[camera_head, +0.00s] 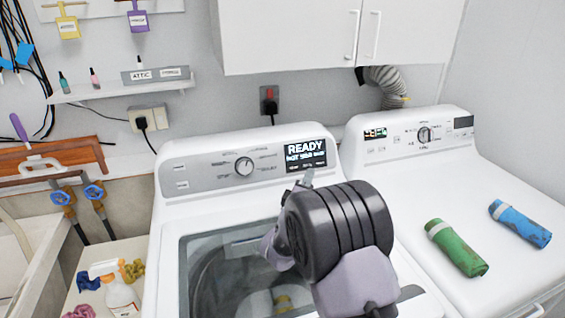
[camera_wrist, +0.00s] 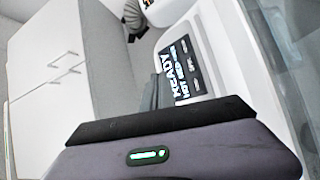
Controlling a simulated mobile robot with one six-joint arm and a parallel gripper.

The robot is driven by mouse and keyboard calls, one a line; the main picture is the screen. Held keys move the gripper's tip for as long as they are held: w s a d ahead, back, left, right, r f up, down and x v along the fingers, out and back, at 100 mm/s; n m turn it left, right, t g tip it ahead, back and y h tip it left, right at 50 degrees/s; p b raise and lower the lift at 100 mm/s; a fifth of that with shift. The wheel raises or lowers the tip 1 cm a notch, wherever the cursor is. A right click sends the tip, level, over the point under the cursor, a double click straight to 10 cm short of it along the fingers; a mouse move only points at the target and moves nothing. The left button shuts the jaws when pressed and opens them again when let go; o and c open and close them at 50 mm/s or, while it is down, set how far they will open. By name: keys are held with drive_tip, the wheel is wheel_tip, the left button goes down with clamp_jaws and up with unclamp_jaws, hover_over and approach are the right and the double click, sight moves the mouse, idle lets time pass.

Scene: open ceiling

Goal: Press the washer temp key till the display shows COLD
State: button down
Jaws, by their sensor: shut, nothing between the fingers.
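The washer (camera_head: 170,213) stands in the middle of the head view, with a round knob (camera_head: 244,167) on its grey control panel. Its black display (camera_head: 306,152) reads READY, with a smaller second line that seems to start with HOT. Small key labels lie along the bottom of the display; I cannot read which is the temp key. The display also shows, turned sideways, in the wrist view (camera_wrist: 180,70). My gripper (camera_head: 307,179) is shut and empty, its tip just below the display's lower edge. I cannot tell whether it touches the panel.
A white cabinet (camera_head: 290,35) hangs above. A spray bottle (camera_head: 118,290) stands at lower left. The washer lid is see-through.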

sight(294, 167)
drive_tip(key=shift+s+a+f+n, duration=0.15)
drive_tip(key=shift+a+f+n, duration=0.2)
drive_tip(key=shift+n, duration=0.05)
drive_tip(key=w+a+f, duration=0.1)
drive_tip(key=w, duration=0.3)
drive_tip(key=w+a+f, duration=0.1)
drive_tip(key=w, duration=0.1)
drive_tip(key=shift+w+a+f+b, duration=0.1)
drive_tip(key=shift+a+f+b, duration=0.2)
drive_tip(key=shift+f+b, duration=0.1)
drive_tip(key=shift+w+a+f, duration=0.1)
drive_tip(key=shift+w+a, duration=0.2)
drive_tip(key=shift+w, duration=0.45)
drive_tip(key=shift+b, duration=0.35)
idle(0.7)
drive_tip(key=shift+w+a+f+b, duration=0.1)
drive_tip(key=shift+w+f+b, duration=0.05)
drive_tip(key=shift+w+b, duration=0.15)
drive_tip(key=shift+w+a+f+b, duration=0.1)
drive_tip(key=shift+w+f+b, duration=0.05)
drive_tip(key=shift+b, duration=0.25)
idle(0.8)
